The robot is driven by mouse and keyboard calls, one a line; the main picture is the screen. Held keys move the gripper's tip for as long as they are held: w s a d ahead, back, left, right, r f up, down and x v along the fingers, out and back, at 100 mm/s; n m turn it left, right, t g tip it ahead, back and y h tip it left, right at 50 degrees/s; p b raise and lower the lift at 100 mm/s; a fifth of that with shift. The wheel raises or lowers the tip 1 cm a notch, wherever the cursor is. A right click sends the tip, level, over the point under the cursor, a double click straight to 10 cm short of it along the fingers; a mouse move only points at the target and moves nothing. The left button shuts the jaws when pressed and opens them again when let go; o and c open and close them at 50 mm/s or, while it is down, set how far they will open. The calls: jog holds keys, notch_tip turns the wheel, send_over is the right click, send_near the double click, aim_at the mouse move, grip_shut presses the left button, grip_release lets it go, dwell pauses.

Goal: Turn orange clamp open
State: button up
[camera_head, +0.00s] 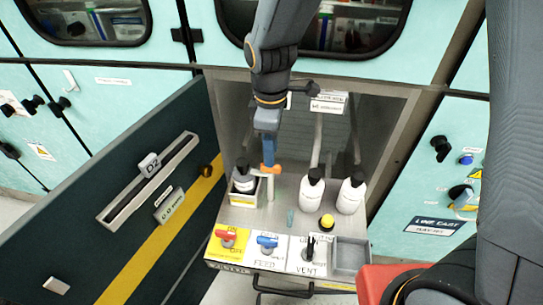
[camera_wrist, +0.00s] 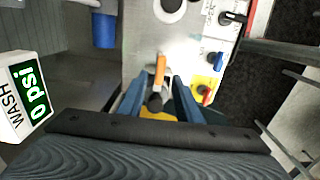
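The orange clamp (camera_head: 270,169) sits at the top of a light upright tube beside a white bottle with a dark cap (camera_head: 243,178), which stands in a small holder at the left of the drawer. My gripper (camera_head: 267,148) is just above the clamp, pointing down. In the wrist view the orange clamp (camera_wrist: 160,68) lies between the two blue fingers of my gripper (camera_wrist: 158,85), with a dark round piece at its near end. The fingers stand apart, with a gap visible on either side. The fingertips are partly hidden in the head view.
Two white bottles (camera_head: 312,190) (camera_head: 351,194) with black caps stand to the right. A yellow-topped knob (camera_head: 327,222), a red valve (camera_head: 226,236), a blue valve (camera_head: 267,242) and a black switch (camera_head: 309,247) are at the front. A dark open door (camera_head: 130,200) is at the left.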

jog(key=shift+f, duration=2.1)
jog(key=shift+p, duration=0.3)
grip_shut()
